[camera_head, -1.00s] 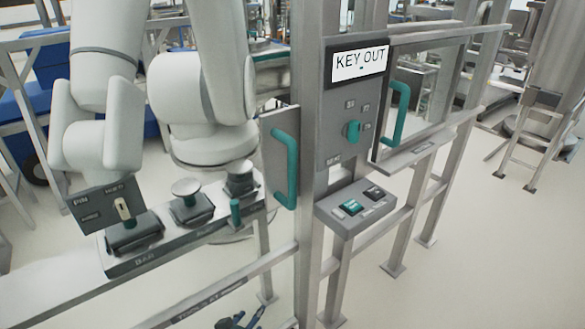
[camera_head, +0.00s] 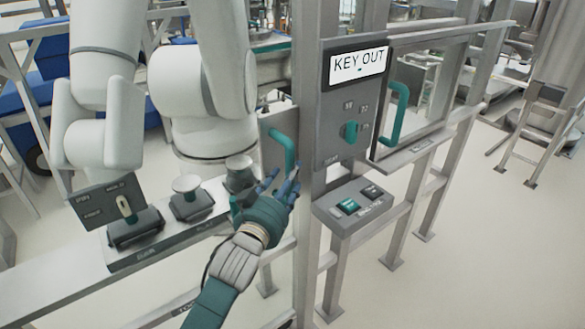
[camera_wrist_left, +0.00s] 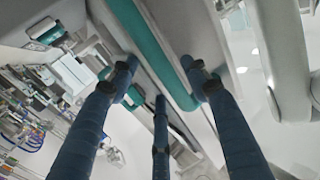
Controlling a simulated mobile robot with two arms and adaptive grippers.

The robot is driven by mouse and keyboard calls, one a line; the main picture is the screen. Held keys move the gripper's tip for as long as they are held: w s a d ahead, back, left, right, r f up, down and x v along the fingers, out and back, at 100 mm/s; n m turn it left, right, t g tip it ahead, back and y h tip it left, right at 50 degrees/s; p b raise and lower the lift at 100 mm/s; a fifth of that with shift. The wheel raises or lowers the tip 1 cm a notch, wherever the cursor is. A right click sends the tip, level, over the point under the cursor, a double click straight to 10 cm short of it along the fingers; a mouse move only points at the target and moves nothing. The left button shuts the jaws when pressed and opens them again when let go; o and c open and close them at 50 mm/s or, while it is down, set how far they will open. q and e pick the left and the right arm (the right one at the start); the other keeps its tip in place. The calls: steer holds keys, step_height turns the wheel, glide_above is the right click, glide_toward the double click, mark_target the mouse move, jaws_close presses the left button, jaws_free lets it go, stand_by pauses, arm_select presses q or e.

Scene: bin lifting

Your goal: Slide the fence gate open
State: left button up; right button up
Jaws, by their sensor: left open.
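The fence has two teal handles, and I cannot tell for certain which belongs to the gate. One handle (camera_head: 284,152) is upright on a grey plate left of the main post (camera_head: 309,80). The other handle (camera_head: 398,112) is on a framed clear panel (camera_head: 431,100) right of the control box. My left gripper (camera_head: 280,184), with blue fingers, is open just below and in front of the left handle. In the left wrist view, a teal handle (camera_wrist_left: 152,45) runs diagonally near the open fingertips (camera_wrist_left: 163,80). I see no grip on it. My right gripper is not in view.
A grey control box (camera_head: 343,103) with a "KEY OUT" display and a teal knob is on the main post. A button box (camera_head: 350,206) juts out below it. A rail with several knobs (camera_head: 190,198) stands at the left.

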arm_select(q)
steer(key=x, duration=0.3)
steer(key=shift+w+d, duration=0.1)
steer(key=shift+w, duration=0.05)
jaws_close()
